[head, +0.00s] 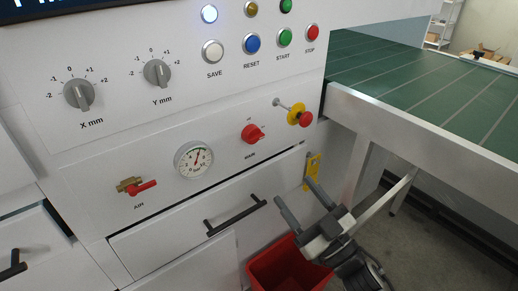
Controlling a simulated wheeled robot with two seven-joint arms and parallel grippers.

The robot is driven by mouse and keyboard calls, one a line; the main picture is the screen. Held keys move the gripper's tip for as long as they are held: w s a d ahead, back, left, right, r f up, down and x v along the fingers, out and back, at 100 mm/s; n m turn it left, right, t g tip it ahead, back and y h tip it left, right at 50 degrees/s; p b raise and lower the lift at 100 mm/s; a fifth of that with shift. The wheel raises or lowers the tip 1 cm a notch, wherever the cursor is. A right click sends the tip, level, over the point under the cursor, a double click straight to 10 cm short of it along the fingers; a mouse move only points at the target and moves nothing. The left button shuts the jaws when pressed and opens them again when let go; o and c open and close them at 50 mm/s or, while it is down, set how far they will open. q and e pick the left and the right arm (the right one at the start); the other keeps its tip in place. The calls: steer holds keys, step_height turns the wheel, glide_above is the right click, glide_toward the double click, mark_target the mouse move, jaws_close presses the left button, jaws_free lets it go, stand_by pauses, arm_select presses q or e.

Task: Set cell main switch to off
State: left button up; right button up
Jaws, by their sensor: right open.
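The main switch (252,133) is a red rotary knob on the white front panel, above the word MAIN. Its handle seems to lie roughly level, toward the right; the small position labels around it are too small to read surely. My right gripper (295,190) is below and to the right of the switch, in front of the lower cabinet. Its two fingers are spread, pointing up and left, with nothing between them. It is apart from the switch. My left gripper is not in the picture.
Right of the switch is a red emergency stop (305,118) on yellow, with a key-like part beside it. Left are a pressure gauge (194,160) and the air valve (136,187). Below are a drawer handle (236,216) and red bin (285,270). A green conveyor (420,80) extends right.

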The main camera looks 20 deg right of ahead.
mark_target(255, 140)
steer(key=x, duration=1.4)
steer(key=shift+w+a+r+p, duration=0.1)
steer(key=shift+r+p, duration=0.05)
steer(key=shift+p, duration=0.25)
steer(key=c, duration=0.9)
